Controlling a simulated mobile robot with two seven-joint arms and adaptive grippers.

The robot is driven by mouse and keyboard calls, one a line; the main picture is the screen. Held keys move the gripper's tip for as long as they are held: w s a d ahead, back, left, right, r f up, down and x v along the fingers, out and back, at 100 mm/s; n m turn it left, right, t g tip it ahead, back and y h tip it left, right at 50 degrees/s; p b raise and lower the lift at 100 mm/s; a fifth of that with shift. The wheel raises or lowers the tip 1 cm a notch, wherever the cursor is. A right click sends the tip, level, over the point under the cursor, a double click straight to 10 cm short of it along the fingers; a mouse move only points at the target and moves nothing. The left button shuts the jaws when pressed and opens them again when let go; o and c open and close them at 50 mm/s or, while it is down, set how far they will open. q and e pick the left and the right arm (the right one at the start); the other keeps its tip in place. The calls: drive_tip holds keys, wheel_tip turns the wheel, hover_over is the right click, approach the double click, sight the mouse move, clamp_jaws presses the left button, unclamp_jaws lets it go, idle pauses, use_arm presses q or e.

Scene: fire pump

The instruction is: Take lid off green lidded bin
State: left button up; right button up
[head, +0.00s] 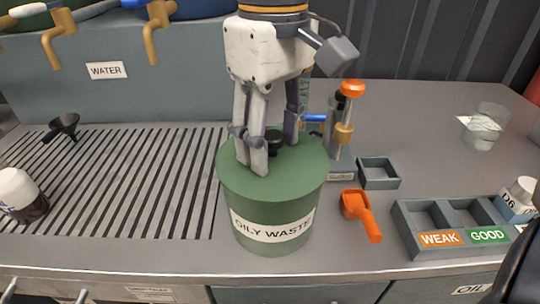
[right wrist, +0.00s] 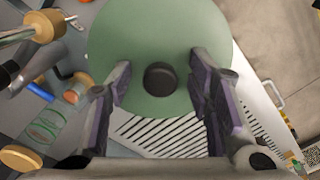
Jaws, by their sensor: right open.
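The green lidded bin (head: 272,220) stands upright on the grey worktop, labelled "OILY WASTE". Its green lid (head: 305,175) is on it, with a round black knob (head: 274,138) in the middle. My right gripper (head: 268,148) comes down over the lid, open, with its fingers on either side of the knob. In the right wrist view the black knob (right wrist: 160,79) sits between the two fingers, with a gap on each side, over the green lid (right wrist: 160,30). My left gripper is not in view.
Behind the bin stands a small device with an orange knob (head: 352,88). To the right are a small grey tray (head: 379,185), an orange scoop (head: 361,215) and a WEAK/GOOD tray (head: 408,235). A slotted drain area (head: 120,190) lies left. A brass tap (head: 152,40) hangs at upper left.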

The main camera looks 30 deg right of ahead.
drive_tip(key=shift+r, duration=0.15)
clamp_jaws()
